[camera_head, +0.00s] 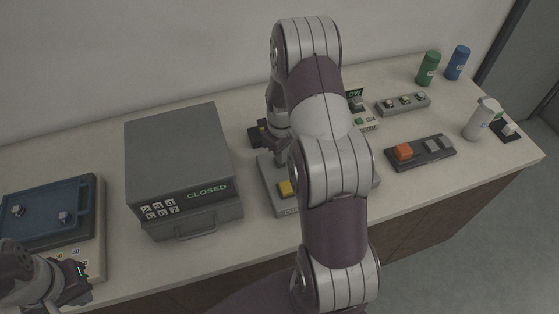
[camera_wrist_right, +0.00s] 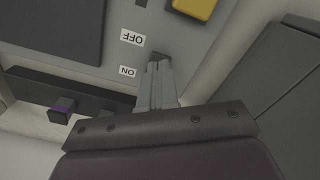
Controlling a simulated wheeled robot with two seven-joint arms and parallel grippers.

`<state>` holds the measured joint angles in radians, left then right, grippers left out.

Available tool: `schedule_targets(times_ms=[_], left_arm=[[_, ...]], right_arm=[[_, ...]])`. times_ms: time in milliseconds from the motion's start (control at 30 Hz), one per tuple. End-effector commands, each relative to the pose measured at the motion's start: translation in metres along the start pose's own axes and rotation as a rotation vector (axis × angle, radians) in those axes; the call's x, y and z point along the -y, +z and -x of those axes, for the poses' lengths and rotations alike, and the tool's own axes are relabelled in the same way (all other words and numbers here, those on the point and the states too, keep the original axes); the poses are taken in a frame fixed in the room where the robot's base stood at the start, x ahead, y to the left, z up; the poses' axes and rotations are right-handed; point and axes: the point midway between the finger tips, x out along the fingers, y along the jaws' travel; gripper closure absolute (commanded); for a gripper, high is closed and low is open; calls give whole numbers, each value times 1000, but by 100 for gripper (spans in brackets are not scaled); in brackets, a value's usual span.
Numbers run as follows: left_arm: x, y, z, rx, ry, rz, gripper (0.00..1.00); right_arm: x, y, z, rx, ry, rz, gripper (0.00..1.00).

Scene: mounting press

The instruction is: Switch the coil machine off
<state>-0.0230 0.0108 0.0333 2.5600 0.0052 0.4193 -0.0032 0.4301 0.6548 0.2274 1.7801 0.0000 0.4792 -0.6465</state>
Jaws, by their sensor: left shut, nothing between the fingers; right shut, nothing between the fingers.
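The grey machine with a yellow button (camera_head: 285,188) stands mid-counter, largely hidden behind my right arm. I take it for the coil machine. In the right wrist view its light grey panel (camera_wrist_right: 105,45) carries an OFF label (camera_wrist_right: 132,38) and an ON label (camera_wrist_right: 127,71), both upside down. My right gripper (camera_wrist_right: 159,66) is shut and empty. Its fingertips are beside the labels, at a small dark part (camera_wrist_right: 158,57) that may be the switch; contact and switch position cannot be told. My left gripper (camera_head: 80,277) is shut and empty at the lower left, away from the machine.
A grey box (camera_head: 180,140) marked CLOSED stands left of the machine. A blue-lidded device (camera_head: 45,215) is at the far left. To the right are a dark panel with an orange button (camera_head: 404,151), a grey block with knobs (camera_head: 403,104), a white bottle (camera_head: 481,120) and green (camera_head: 428,69) and blue (camera_head: 457,63) containers.

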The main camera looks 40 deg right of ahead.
Motion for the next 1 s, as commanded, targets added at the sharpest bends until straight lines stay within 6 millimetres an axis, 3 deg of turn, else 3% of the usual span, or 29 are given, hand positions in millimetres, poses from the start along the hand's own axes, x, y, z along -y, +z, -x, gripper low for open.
schedule_targets(times_ms=[1000], left_arm=[[0, 1, -10, 0, 0, 0, 100]], right_arm=[[0, 0, -16, 0, 0, 0, 100]])
